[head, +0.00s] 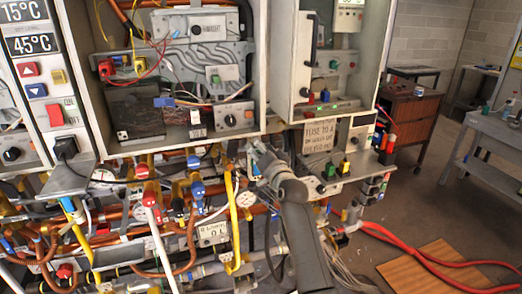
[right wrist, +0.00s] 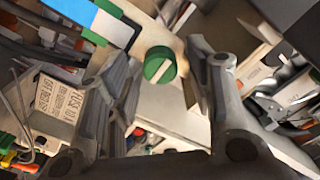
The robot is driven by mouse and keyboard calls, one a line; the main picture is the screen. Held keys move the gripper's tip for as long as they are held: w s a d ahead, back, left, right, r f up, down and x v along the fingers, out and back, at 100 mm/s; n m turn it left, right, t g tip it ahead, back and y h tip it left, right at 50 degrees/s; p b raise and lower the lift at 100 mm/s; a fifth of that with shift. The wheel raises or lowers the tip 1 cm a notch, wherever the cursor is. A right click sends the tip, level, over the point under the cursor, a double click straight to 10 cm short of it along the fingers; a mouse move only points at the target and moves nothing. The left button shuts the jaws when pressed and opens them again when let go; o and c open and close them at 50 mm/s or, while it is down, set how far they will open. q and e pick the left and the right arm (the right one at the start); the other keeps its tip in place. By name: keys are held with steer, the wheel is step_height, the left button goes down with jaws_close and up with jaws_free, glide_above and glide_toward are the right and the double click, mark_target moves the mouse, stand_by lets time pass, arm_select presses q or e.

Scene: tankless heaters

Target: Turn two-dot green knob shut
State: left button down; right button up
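In the right wrist view a round green knob (right wrist: 160,64) with a pale bar across its face sits on a cream panel. My right gripper (right wrist: 162,60) is open, with one finger on each side of the knob and visible gaps between. Any dots marking it are too small to tell. In the head view my right gripper (head: 262,160) is in front of the pipes, left of the small shelf. Green knobs show on the shelf (head: 329,170) and in the right cabinet (head: 334,65); I cannot tell which one the wrist view shows. My left gripper is not in view.
A printed sign (head: 320,136) stands behind the shelf and shows in the wrist view (right wrist: 58,103). Pipes, valves and a yellow handle (head: 233,220) crowd the area left of my right arm. Red hoses (head: 420,255) lie on the floor at right.

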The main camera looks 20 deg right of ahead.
stand_by(0.3)
steer(key=s+n+b, duration=0.7)
steer(key=s+n, duration=0.2)
steer(key=s, duration=0.2)
step_height(320, 180, down, 30)
steer(key=s+g+p, duration=0.1)
steer(key=g, duration=0.4)
stand_by(0.6)
